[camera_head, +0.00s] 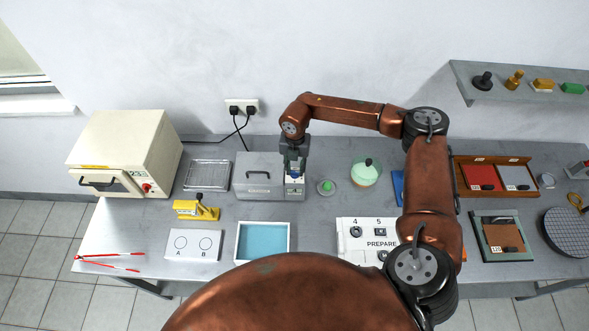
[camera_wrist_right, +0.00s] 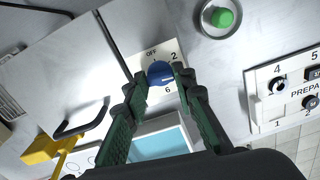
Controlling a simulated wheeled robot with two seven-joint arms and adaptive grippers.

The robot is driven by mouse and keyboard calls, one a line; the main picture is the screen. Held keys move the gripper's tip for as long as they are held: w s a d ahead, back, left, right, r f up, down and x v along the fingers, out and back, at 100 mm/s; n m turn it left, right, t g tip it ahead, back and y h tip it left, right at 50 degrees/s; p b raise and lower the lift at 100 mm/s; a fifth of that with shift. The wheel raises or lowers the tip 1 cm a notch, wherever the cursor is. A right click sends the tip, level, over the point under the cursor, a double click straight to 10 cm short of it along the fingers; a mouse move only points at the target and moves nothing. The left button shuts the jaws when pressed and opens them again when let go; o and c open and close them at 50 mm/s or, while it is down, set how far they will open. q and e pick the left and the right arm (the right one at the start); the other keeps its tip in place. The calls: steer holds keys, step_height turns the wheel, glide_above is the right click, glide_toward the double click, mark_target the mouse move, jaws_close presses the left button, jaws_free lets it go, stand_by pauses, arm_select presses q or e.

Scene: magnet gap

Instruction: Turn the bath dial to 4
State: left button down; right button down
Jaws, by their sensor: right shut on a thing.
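The bath dial is a blue knob (camera_wrist_right: 160,72) on a pale plate at the right end of the grey bath box (camera_head: 258,178). In the right wrist view, the labels OFF, 2 and 6 show around it. No 4 is readable on this plate, and the dial's exact pointing is unclear. My right gripper (camera_head: 294,168) reaches down over the dial from above. In the wrist view its green fingers (camera_wrist_right: 157,80) are closed on either side of the blue knob. My left gripper is not in view.
A green button (camera_wrist_right: 222,18) sits just right of the box. A white panel (camera_head: 366,232) with black knobs and its own 4 and 5 lies front right. A blue tray (camera_head: 262,258) and yellow tool (camera_head: 195,210) lie in front. A cream oven (camera_head: 128,150) stands left.

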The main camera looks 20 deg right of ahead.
steer(key=shift+r+m, duration=0.1)
steer(key=shift+m, duration=2.1)
steer(key=c, duration=1.6)
jaws_free()
step_height(320, 180, up, 12)
